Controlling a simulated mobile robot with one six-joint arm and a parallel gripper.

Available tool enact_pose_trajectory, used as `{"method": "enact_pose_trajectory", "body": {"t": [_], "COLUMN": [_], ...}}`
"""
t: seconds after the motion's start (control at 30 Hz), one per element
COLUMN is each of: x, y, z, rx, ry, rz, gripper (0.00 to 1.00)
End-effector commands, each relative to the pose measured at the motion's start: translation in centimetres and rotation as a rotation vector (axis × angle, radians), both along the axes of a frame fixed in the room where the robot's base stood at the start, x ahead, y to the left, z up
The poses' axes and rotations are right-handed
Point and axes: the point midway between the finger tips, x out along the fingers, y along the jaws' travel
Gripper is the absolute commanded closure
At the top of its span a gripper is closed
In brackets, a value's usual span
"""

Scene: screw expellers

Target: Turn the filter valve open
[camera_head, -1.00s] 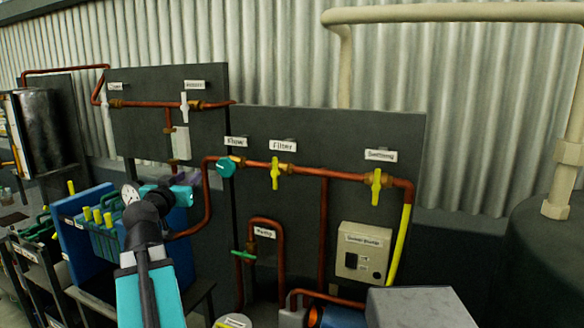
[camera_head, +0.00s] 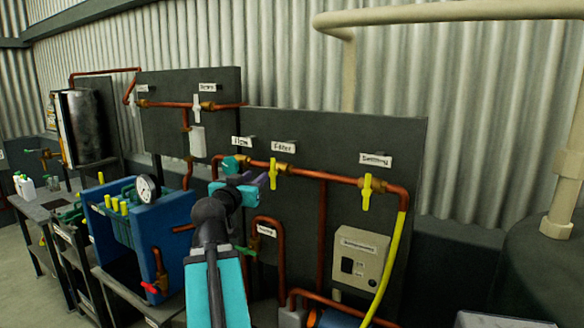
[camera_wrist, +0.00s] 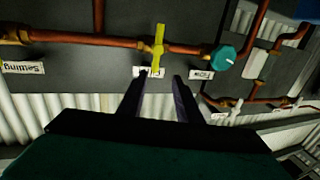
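The filter valve has a yellow handle (camera_head: 273,174) on a horizontal copper pipe, below the "Filter" label (camera_head: 284,147). The handle stands upright, crosswise to the pipe. My gripper (camera_head: 263,181) is just left of the handle in the head view. In the upside-down wrist view, my gripper (camera_wrist: 161,77) has its two dark fingers apart with nothing held between them. The yellow handle (camera_wrist: 158,47) shows beyond the fingertips, roughly in line with the gap. The left finger covers part of the Filter label (camera_wrist: 150,72). I cannot tell the exact distance to the handle.
The teal flow knob (camera_head: 231,165) is close to my wrist on the left. A yellow settling valve (camera_head: 366,192) is on the same pipe to the right. A blue filter press (camera_head: 180,218) with a gauge (camera_head: 147,188) stands left of my arm.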

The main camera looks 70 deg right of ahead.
Motion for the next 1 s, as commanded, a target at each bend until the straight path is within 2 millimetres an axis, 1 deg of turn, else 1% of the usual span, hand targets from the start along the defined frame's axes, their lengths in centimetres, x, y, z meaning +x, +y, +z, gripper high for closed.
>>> {"method": "enact_pose_trajectory", "body": {"t": [0.17,0.77,1.0], "x": [0.0,-1.3,-1.6], "y": [0.0,-0.7,-1.4], "z": [0.0,-0.1,0.0], "rx": [0.001,-0.001,-0.002], "ry": [0.0,0.0,0.002], "rz": [-0.001,-0.019,-0.02], "gripper": [0.68,0.68,0.68]}}
